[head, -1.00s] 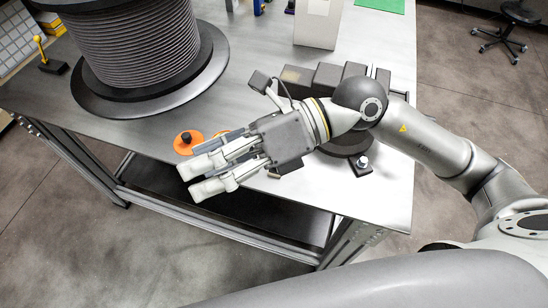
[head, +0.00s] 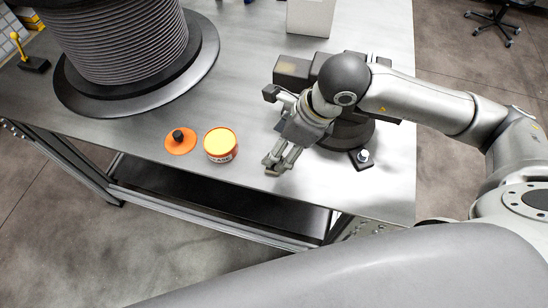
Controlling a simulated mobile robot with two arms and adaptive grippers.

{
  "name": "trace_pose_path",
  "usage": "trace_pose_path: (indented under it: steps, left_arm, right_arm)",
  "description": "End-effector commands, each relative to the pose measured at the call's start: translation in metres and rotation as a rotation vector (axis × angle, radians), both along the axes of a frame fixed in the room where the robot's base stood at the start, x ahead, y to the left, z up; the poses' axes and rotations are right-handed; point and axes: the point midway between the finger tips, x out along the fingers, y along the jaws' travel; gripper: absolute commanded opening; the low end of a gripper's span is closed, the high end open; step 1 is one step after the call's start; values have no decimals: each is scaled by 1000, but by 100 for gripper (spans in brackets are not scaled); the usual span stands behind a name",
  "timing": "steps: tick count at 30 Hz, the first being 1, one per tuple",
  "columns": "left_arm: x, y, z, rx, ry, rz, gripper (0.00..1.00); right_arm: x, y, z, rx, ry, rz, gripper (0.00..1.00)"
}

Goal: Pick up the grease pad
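My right gripper (head: 275,165) points down at the front part of the table, to the right of the grease tin. A small dark brownish piece shows at its fingertips; it may be the grease pad, but it is too small and covered to be sure. Whether the fingers are closed on it does not show. The grease tin (head: 220,145) is open, with yellow-orange contents and lettering on its side. The orange lid (head: 180,138) with a black knob lies flat to its left. My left gripper is not in view.
A large cable spool (head: 120,45) stands at the back left. A dark grey fixture (head: 293,71) sits just behind my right arm, and a white box (head: 311,17) stands at the back. The table's front edge is close to the gripper. Space between spool and fixture is clear.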

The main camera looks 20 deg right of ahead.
Motion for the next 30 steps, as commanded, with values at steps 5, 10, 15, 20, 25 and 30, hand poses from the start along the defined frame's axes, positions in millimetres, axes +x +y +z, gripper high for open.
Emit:
trace_pose_path:
  steps: [5, 10, 15, 20, 25, 30]
  left_arm:
    - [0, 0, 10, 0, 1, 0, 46]
    - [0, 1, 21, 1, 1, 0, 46]
    - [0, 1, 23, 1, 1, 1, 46]
    - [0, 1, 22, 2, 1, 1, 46]
    - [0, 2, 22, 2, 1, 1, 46]
    - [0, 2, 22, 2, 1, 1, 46]
  right_arm:
    - [-1, 5, -13, 1, 6, 2, 70]
    - [0, 12, -37, 1, 6, 0, 70]
    - [4, 16, -51, 2, 2, 1, 70]
    - [4, 16, -53, 2, 1, 2, 70]
    - [4, 16, -52, 2, 1, 1, 56]
    - [4, 16, -52, 2, 1, 1, 34]
